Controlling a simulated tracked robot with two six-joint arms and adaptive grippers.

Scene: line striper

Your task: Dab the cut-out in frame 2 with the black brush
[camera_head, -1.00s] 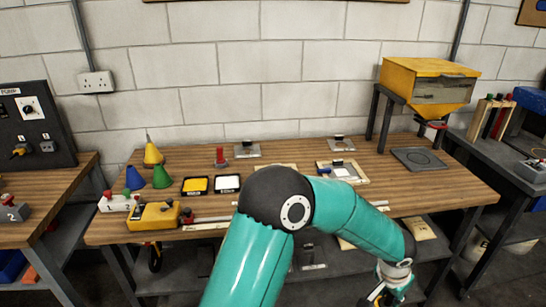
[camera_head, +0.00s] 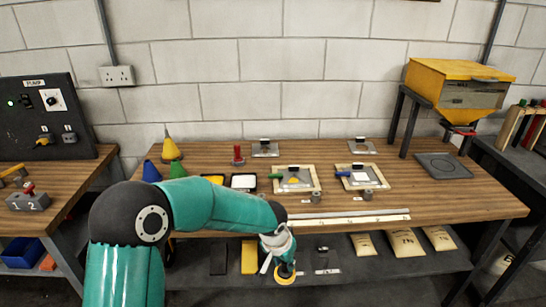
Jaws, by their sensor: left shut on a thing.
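My left gripper (camera_head: 285,271) is low in front of the bench edge, apart from both frames. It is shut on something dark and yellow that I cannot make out. I cannot pick out a black brush. My right gripper is out of view.
Black trays with yellow and white contents (camera_head: 243,182) sit left of the frames. Long pale strips (camera_head: 350,217) lie along the front edge. A grey plate (camera_head: 444,167) and yellow hopper (camera_head: 458,85) are at right. A lower shelf holds bags (camera_head: 403,242).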

